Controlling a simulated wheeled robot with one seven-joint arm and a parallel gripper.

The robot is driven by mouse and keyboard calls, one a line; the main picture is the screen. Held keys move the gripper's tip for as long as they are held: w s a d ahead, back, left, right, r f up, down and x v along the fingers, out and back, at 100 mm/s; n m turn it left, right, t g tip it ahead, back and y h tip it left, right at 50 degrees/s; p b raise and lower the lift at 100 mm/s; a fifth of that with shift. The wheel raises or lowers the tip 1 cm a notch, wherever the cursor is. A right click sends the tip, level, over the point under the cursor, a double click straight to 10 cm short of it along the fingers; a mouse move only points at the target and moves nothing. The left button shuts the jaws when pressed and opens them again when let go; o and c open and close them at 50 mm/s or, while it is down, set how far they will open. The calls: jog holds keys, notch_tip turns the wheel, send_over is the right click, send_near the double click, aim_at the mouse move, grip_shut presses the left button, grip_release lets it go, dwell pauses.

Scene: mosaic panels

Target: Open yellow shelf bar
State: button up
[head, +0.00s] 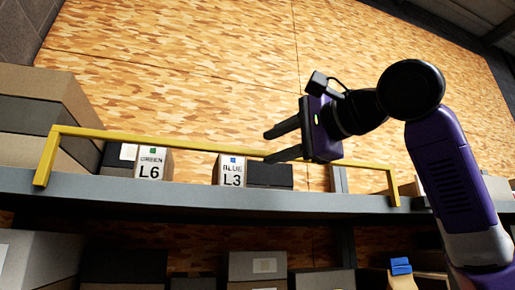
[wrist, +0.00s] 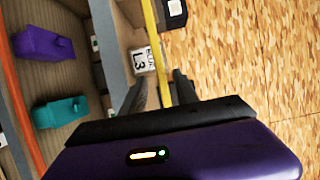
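The yellow shelf bar (head: 190,144) runs across the front of the grey shelf (head: 230,195), with a bent leg at each end reaching down to the shelf edge. My gripper (head: 267,145) is open and empty, its fingers pointing left. Its lower finger overlaps the bar right of the middle in the head view. In the wrist view the bar (wrist: 151,22) runs lengthwise into the gap between the two spread fingers (wrist: 160,92). I cannot tell whether it touches either finger.
Behind the bar stand a box marked GREEN L6 (head: 152,163) and a box marked BLUE L3 (head: 231,171). Dark and brown boxes (head: 40,110) fill the left end. More boxes stand on the lower shelf. In the wrist view, purple (wrist: 42,44) and teal (wrist: 60,112) objects lie left.

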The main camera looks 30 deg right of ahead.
aim_at(258, 153)
jog(key=shift+w+a+p, duration=0.15)
jog(key=shift+w+p, duration=0.2)
jog(key=shift+w, duration=0.85)
jog(key=shift+w+a+p, duration=0.15)
jog(key=shift+w+p, duration=0.2)
jog(key=shift+w, duration=0.8)
grip_shut()
